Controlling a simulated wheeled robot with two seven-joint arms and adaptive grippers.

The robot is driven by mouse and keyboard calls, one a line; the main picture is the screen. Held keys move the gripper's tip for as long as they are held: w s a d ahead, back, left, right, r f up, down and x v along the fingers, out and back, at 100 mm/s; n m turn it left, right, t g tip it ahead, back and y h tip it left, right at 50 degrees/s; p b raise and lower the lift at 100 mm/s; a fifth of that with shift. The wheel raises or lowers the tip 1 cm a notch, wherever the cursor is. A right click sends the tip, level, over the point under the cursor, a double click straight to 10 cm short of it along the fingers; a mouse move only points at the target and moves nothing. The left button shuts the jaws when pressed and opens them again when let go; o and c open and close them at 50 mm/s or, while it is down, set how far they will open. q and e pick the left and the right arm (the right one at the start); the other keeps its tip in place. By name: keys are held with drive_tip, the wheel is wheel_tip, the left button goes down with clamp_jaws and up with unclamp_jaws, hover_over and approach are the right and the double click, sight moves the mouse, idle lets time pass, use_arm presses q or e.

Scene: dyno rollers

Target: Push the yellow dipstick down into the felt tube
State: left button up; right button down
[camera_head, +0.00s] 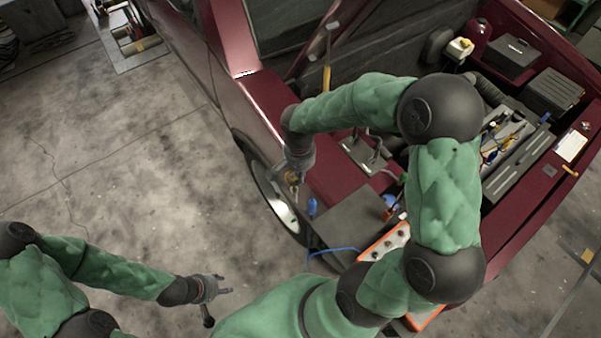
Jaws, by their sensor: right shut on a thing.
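My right gripper (293,184) is at the dark red car's front fender, above the front wheel, pointing down. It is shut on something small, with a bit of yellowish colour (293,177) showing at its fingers. That may be the yellow dipstick, but it is too small and covered to be sure. I cannot pick out the felt tube. My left gripper (225,284) is at the lower left, over the bare floor, open and empty, away from the car.
The open engine bay has a grey tool tray (510,165), dark boxes (511,55) and an orange-edged control panel (388,243). A blue item (312,206) is near the wheel (278,200). A rod with a yellow grip (327,78) stands at the bay edge. The left floor is mostly clear.

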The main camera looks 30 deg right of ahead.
drive_tip(key=shift+f+b, duration=1.6)
drive_tip(key=shift+f, duration=0.5)
drive_tip(key=c, duration=1.3)
unclamp_jaws()
wheel_tip(320, 180, up, 12)
drive_tip(key=shift+w+a, duration=0.15)
